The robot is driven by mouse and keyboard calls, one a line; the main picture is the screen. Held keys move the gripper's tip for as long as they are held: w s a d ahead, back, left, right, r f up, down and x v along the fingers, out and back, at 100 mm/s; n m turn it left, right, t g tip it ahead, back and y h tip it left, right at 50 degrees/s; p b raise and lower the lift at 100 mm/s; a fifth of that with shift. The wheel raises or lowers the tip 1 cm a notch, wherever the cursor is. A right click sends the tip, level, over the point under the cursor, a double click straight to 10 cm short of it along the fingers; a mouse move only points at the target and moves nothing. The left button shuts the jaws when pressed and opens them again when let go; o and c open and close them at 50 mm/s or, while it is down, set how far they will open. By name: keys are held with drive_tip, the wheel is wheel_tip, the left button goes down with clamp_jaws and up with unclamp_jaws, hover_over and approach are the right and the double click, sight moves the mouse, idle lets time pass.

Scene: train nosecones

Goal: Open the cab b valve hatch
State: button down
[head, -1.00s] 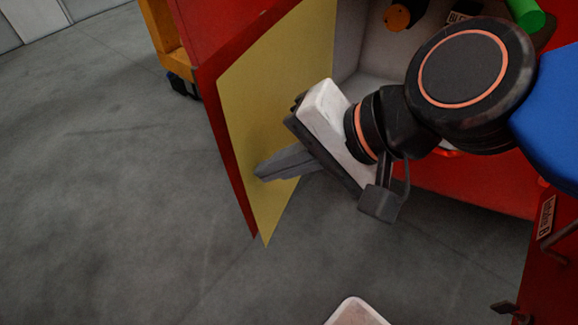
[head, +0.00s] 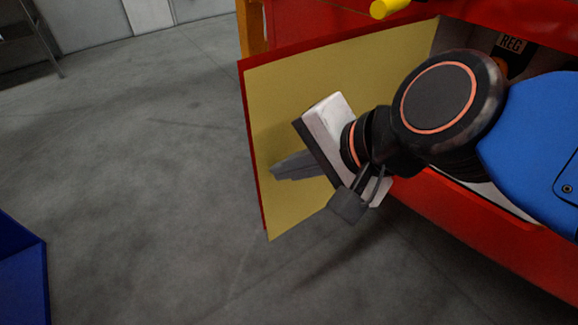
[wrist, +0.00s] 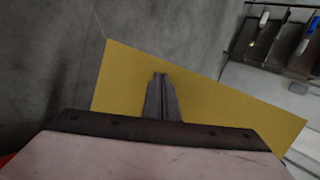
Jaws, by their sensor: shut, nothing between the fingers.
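The hatch door (head: 345,80) stands swung open from the red body, its yellow inner face toward my arm and a red edge around it. My gripper (head: 274,171) is shut and empty, with its fingertips at the yellow face near the door's free edge. Whether they touch it cannot be told. In the wrist view the closed fingers (wrist: 161,80) lie over the yellow door panel (wrist: 220,105). The compartment behind the door is partly visible, with a label reading REG (head: 511,43); my arm hides much of it.
A yellow cylindrical part (head: 390,8) shows at the top of the red body. A dark blue bin-like object (head: 22,270) stands at the lower left. Grey floor (head: 150,190) left of the door is clear. A rack with dark items (wrist: 275,40) shows in the wrist view.

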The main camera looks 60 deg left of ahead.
drive_tip(key=v, duration=1.7)
drive_tip(key=shift+d+r, duration=0.1)
drive_tip(key=shift+d, duration=0.05)
